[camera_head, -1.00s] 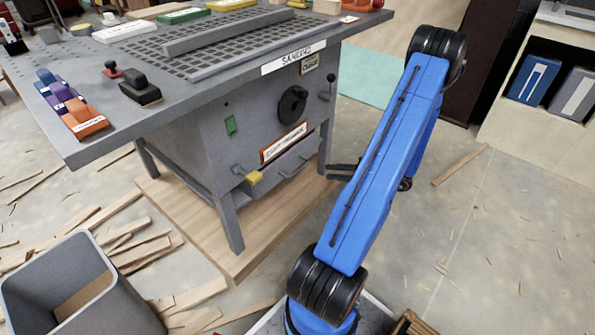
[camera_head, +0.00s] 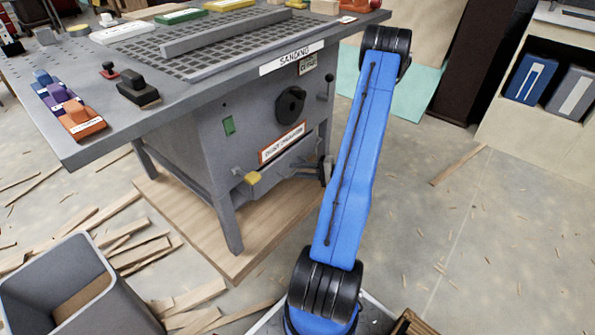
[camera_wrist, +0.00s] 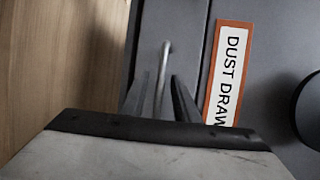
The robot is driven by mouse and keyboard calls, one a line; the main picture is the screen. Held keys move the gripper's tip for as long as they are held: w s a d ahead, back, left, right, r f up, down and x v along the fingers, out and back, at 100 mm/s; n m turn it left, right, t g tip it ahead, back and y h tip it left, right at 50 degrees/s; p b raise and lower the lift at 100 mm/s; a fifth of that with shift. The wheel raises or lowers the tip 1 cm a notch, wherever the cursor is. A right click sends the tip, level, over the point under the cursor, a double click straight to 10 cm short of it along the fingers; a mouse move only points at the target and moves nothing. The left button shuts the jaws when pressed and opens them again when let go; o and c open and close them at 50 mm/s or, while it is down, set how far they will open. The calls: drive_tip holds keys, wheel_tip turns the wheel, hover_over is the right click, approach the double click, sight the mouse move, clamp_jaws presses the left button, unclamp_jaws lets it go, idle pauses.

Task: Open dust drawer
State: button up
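The grey dust drawer (camera_head: 272,188) is in the lower front of the sanding table, below an orange-framed label (camera_head: 282,143). It looks shut. In the wrist view, the label (camera_wrist: 228,75) reads "DUST DRAW", with its end hidden behind my gripper body. The thin metal drawer handle (camera_wrist: 165,52) runs between the two dark fingers of my gripper (camera_wrist: 158,85). The fingers are apart, one on each side of the handle, with visible gaps. In the head view my gripper (camera_head: 297,168) is at the drawer front and covers much of the handle.
A black handwheel (camera_head: 291,104) is above the label. The table stands on a wooden base (camera_head: 240,258). A grey bin (camera_head: 75,290) and scattered wood strips lie at left. The floor at right is mostly clear.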

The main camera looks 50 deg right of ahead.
drive_tip(key=shift+w+a, duration=0.1)
drive_tip(key=shift+w, duration=0.05)
clamp_jaws()
drive_tip(key=s+d, duration=0.1)
drive_tip(key=s, duration=1.8)
drive_tip(key=shift+d, duration=0.25)
unclamp_jaws()
